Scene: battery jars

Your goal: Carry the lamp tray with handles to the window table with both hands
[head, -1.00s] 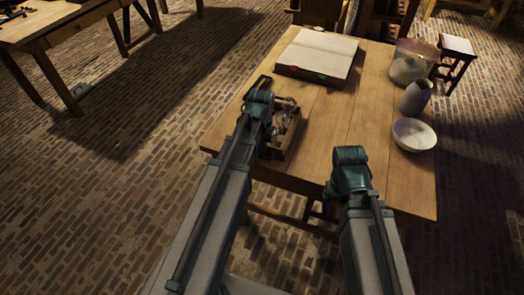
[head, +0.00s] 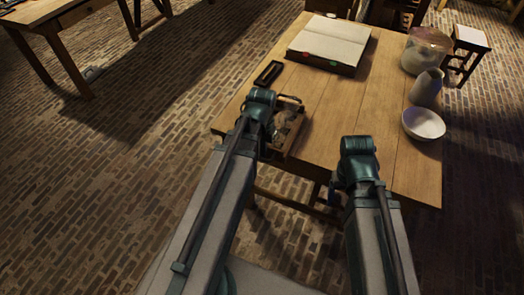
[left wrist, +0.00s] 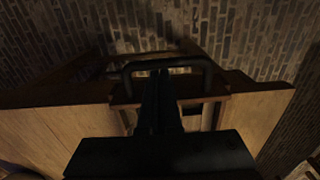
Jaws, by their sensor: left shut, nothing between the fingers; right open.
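The lamp tray (head: 291,136) is a small brown wooden tray at the near left edge of the wooden table. Small clear items in it look like glass lamps, too small to make out. A dark arched handle (left wrist: 190,63) shows in the left wrist view. My left gripper (left wrist: 160,76) is shut and empty, its fingertips close to this handle; I cannot tell whether they touch it. In the head view my left wrist covers part of the tray. My right gripper (head: 335,190) is open, low by the table's near edge, right of the tray and apart from it; its fingers are mostly hidden.
On the table (head: 345,110) are a dark narrow box (head: 268,73), a large open book (head: 330,42), a glass jar (head: 425,52), a grey jug (head: 426,88) and a white bowl (head: 423,123). The tabletop's middle is clear. Another table (head: 45,18) stands far left across open brick floor.

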